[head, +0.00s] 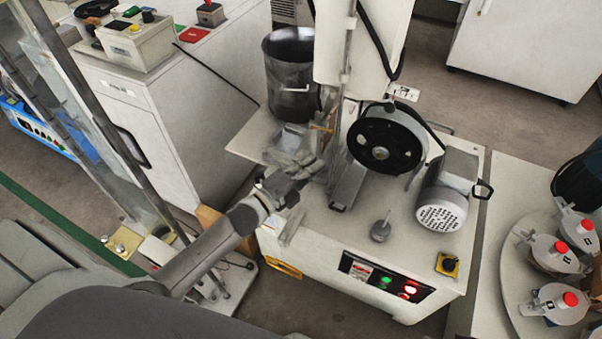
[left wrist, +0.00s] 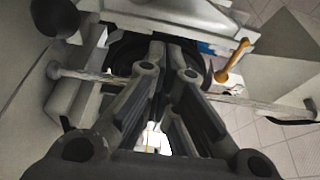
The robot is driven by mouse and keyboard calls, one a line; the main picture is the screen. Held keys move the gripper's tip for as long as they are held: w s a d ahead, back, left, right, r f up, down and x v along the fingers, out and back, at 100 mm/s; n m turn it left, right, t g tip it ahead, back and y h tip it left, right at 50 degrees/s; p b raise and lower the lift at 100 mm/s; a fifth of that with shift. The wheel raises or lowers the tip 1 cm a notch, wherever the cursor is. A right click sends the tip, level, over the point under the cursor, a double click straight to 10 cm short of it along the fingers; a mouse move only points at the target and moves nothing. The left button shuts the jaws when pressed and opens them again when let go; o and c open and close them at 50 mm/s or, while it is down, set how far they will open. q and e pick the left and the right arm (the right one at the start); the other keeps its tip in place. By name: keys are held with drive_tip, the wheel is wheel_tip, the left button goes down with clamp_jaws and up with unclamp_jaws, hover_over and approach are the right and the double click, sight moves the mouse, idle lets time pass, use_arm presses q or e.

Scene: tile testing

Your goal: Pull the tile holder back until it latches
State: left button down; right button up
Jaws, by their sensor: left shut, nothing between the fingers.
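My left gripper (head: 313,163) reaches over the white testing machine (head: 325,225) from the left. It is shut and empty, its fingertips close to the left side of the black wheel (head: 380,146). The left wrist view shows its two fingers (left wrist: 172,52) drawn together, with the dark wheel behind them. The tile holder lies around the fingertips, beside the wheel, but the gripper covers much of it and I cannot make out its full outline. I cannot tell whether the fingers touch it. An orange lever (left wrist: 235,61) stands right of the fingers. My right gripper is out of view.
A grey motor (head: 447,195) stands right of the wheel. A dark metal bucket (head: 291,75) is behind the gripper, and a white column rises at the back. Flasks with red caps (head: 570,298) stand on a round tray at the right. The machine's front panel has lit buttons.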

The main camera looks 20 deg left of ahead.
sight(311, 147)
use_arm(q)
drive_tip(key=shift+x, duration=1.9)
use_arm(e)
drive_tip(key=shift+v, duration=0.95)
use_arm(q)
drive_tip(key=a, duration=0.4)
drive_tip(key=shift+w+a, duration=0.1)
drive_tip(key=shift+a, duration=0.4)
drive_tip(key=shift+d, duration=0.1)
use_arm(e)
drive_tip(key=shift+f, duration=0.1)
